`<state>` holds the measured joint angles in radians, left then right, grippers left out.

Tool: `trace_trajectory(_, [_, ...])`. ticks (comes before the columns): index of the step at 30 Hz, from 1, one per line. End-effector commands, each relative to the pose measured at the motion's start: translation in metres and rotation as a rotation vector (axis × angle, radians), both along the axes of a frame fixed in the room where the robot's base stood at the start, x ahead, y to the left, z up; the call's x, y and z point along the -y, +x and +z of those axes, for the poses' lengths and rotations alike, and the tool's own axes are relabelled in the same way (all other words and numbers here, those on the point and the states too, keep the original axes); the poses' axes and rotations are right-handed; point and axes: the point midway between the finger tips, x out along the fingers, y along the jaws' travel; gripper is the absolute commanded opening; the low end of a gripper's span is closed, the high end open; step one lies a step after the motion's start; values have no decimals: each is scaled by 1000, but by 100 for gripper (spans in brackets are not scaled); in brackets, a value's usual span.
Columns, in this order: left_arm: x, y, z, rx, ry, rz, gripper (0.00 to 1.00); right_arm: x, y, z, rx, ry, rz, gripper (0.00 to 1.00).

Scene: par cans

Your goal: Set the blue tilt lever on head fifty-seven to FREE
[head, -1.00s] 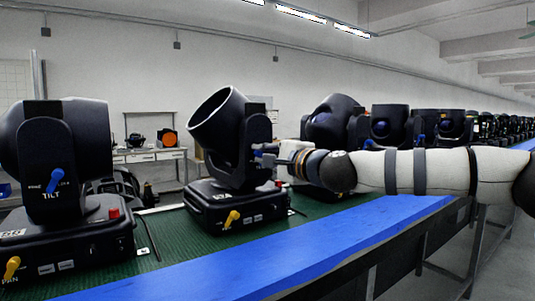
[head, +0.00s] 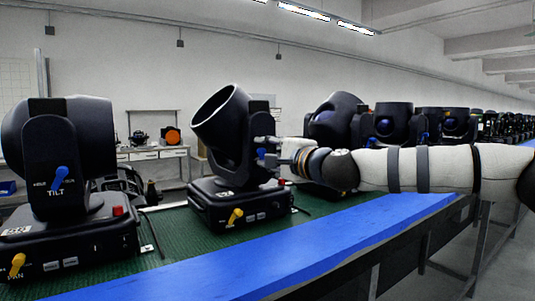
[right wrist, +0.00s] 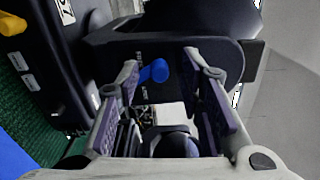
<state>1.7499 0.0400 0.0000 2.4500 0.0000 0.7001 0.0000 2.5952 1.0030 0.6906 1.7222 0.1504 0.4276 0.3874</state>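The middle moving head (head: 238,138) has its lens end tilted up to the left; its base number is too small to read surely. Its blue tilt lever (head: 261,154) is on the side of the yoke, partly beside my fingers. In the right wrist view the blue lever (right wrist: 155,71) points sideways to the left, with small white lettering beside it that I cannot read. My right gripper (head: 268,143) is at this yoke. In the right wrist view its fingers (right wrist: 160,60) are apart, with the lever showing between their tips. I cannot tell whether they touch it. My left gripper is not in view.
Another head (head: 62,165) with a blue TILT lever (head: 59,179) stands at left. A yellow lever (head: 235,215) is on the middle head's base. More heads (head: 394,125) line the green bench to the right. The blue front strip (head: 300,250) is clear.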

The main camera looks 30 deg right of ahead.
Motion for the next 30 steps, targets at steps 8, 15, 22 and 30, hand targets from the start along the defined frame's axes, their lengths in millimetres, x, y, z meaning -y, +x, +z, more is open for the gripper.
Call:
trace_trajectory(8, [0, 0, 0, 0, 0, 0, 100, 2, -35, 2, 4, 4, 3, 34])
trace_trajectory(15, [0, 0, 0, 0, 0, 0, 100, 6, -95, 0, 3, 13, 4, 34])
trace_trajectory(22, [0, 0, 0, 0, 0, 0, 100, 9, -118, -1, 0, 5, 1, 34])
trace_trajectory(30, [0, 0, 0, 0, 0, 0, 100, 9, -120, 0, 0, 0, 1, 34])
